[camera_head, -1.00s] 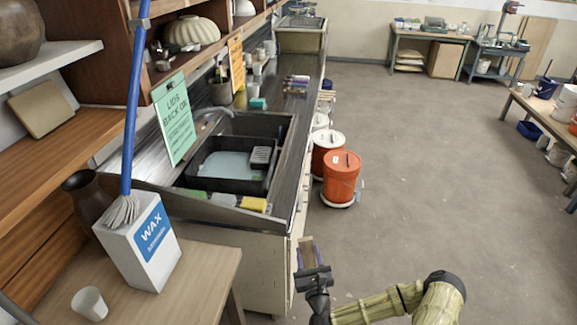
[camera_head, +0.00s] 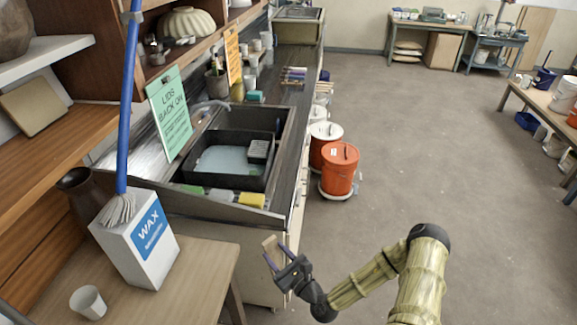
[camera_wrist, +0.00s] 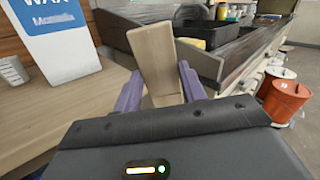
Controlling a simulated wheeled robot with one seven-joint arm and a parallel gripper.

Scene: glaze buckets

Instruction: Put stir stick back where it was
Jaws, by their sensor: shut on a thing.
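The stir stick is a flat pale wooden paddle (camera_wrist: 156,58), seen close up in the wrist view, standing up between the purple fingers. It also shows small in the head view (camera_head: 270,246). My gripper (camera_head: 274,257) is shut on it, in front of the sink cabinet and to the right of the near wooden table. In the wrist view my gripper (camera_wrist: 158,92) has a finger on each side of the stick. The stick's lower end is hidden behind the gripper body.
A white WAX box (camera_head: 140,240) and a white cup (camera_head: 88,302) stand on the near table (camera_head: 190,295). The sink (camera_head: 230,160) holds a black tub. Orange lidded buckets (camera_head: 341,170) stand on the floor beside the counter.

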